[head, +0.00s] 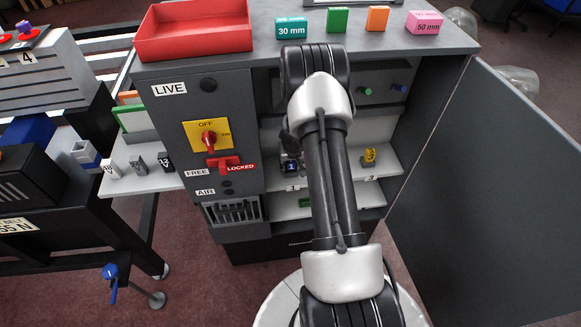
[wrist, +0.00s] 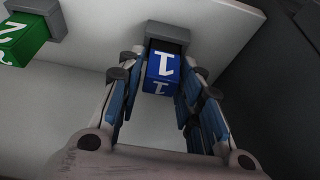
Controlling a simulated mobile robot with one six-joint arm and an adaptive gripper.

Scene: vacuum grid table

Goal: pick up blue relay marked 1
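The blue relay marked 1 (wrist: 162,68) sits in a grey socket (wrist: 167,36) on a pale surface in the wrist view, where its number appears upside down. My gripper (wrist: 165,78) is open, with one finger on each side of the relay. A gap shows between the left finger and the relay; the right finger is close to it, and I cannot tell whether it touches. In the head view, my gripper (head: 290,150) reaches into the open cabinet above the shelf label 1, and my arm hides much of the shelf.
A green relay marked 2 (wrist: 22,38) is in another socket at the upper left of the wrist view. In the head view a yellow item (head: 369,156) stands on the shelf at right. The cabinet door (head: 490,190) stands open. A red tray (head: 194,30) is on top.

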